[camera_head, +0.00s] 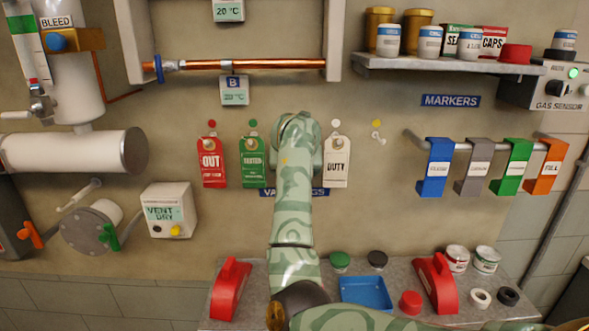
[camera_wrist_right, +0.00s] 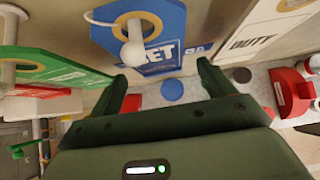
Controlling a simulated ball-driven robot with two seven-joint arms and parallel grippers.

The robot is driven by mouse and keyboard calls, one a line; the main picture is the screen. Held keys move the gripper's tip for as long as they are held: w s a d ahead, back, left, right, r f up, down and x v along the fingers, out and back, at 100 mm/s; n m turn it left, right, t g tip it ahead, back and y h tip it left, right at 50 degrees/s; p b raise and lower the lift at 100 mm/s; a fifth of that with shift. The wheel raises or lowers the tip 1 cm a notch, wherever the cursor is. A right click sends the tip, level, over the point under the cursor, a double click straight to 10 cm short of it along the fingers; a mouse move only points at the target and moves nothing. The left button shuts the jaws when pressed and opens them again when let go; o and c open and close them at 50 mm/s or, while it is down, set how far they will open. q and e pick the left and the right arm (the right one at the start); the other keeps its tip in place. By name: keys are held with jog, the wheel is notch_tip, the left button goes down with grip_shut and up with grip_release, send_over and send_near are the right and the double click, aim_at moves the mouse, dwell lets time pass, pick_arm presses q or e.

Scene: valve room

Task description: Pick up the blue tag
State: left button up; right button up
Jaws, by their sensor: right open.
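The blue tag (camera_wrist_right: 165,22) hangs on a white peg in the right wrist view, with a tan ring round its hole and white letters, partly readable as "ET". My right gripper (camera_wrist_right: 163,75) is open, its two dark green fingers apart at left and right of the tag's lower part. I cannot tell whether they touch it. In the head view my patterned green arm covers the blue tag and the gripper. My left gripper is in neither view.
A red tag (camera_head: 212,163) and a green tag (camera_head: 252,162) hang left of my arm, a white "DUTY" tag (camera_head: 336,162) close to its right. Below are a blue tray (camera_head: 366,291) and red holders (camera_head: 230,290) on a grey shelf.

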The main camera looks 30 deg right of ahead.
jog(key=x, duration=0.3)
jog(key=shift+f, duration=0.2)
jog(key=shift+r, duration=0.1)
jog(key=c, duration=1.1)
jog(key=shift+o, duration=0.2)
jog(key=shift+a+r, duration=0.1)
jog(key=shift+r, duration=0.1)
